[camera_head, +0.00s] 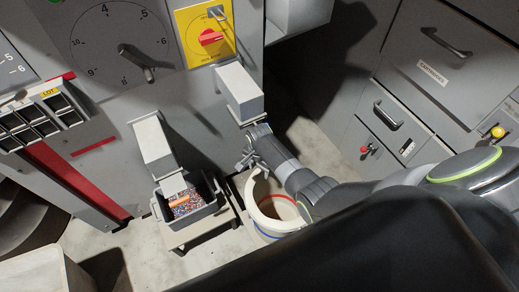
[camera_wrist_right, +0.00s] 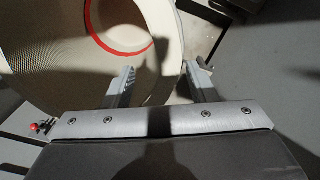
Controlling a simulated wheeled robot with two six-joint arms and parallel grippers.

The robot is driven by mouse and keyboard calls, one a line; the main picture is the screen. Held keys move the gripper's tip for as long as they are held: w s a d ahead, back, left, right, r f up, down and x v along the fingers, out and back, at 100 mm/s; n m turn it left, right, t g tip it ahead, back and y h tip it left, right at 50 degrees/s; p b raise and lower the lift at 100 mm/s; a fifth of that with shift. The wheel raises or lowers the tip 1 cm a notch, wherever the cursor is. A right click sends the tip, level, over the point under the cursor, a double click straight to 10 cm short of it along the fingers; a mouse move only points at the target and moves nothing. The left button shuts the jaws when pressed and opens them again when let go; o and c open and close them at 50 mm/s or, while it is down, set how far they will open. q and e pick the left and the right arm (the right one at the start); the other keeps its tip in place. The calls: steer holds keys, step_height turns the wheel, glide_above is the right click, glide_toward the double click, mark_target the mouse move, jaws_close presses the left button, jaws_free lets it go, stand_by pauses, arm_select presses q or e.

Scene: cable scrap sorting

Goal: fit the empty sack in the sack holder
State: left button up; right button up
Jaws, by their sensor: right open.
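The sack (camera_head: 258,220) is a pale, round, open-topped thing with a red band and a blue stripe. It stands below the right chute, and its visible inside looks empty. My right gripper (camera_head: 252,164) is at the sack's far rim, just below the chute mouth. In the right wrist view the gripper (camera_wrist_right: 160,80) is open, with its fingers apart at the edge of the sack (camera_wrist_right: 158,30); I cannot tell whether they touch it. I cannot make out a separate sack holder; the arm hides part of the sack. My left gripper is not in view.
The right chute (camera_head: 238,88) hangs close above my right gripper. The left chute (camera_head: 154,146) ends over a dark bin (camera_head: 203,211) of scrap on a low stand (camera_head: 196,237). A machine panel with a red switch (camera_head: 210,37) is behind. Grey drawers (camera_head: 425,55) stand right.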

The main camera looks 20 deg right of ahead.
step_height(320, 180, up, 15)
steer(key=p, duration=0.2)
steer(key=shift+s+f, duration=0.1)
steer(key=shift+f, duration=0.05)
